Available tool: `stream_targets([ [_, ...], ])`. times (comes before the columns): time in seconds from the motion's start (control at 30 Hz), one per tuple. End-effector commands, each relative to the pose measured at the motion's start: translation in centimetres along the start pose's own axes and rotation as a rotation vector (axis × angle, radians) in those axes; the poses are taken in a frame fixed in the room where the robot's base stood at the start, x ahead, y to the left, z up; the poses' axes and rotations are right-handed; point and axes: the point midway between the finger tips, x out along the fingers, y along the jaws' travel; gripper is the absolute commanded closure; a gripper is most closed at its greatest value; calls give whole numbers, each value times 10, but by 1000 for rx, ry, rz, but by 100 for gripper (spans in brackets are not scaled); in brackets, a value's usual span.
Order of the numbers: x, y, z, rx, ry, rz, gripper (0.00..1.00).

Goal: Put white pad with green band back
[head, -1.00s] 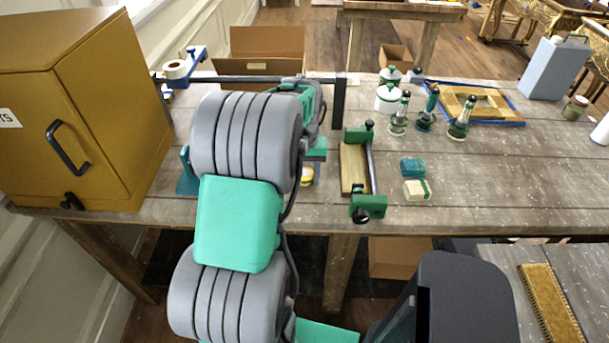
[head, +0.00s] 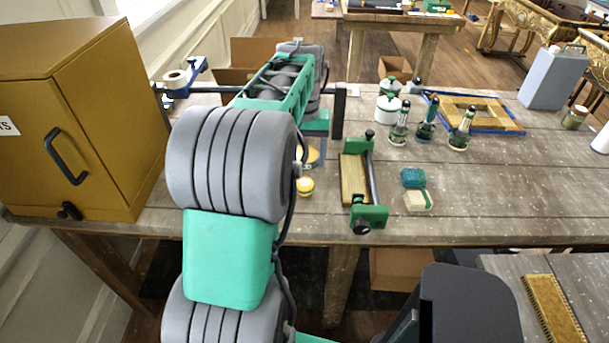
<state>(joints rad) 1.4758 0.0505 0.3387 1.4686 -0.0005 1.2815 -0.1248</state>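The white pad with a green band (head: 418,201) lies on the workbench (head: 500,200), near its front edge. A teal pad (head: 413,178) lies just behind it, close by. My arm reaches over the bench left of the pads.
A green-ended clamp fixture with a wooden block (head: 354,178) stands left of the pads. Several green-and-dark handled tools (head: 425,124), white canisters (head: 388,106) and a blue-edged wooden frame (head: 490,112) are behind. An ochre cabinet (head: 95,120) stands left. Bench right of the pads is clear.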

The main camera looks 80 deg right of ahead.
Motion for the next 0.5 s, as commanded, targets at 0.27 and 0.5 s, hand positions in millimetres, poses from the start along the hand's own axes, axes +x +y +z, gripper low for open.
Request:
stream_targets([
  [0.27,-17,-17,2,-33,6,0,31],
  [0.5,-28,-197,76,-433,99,-13,31],
])
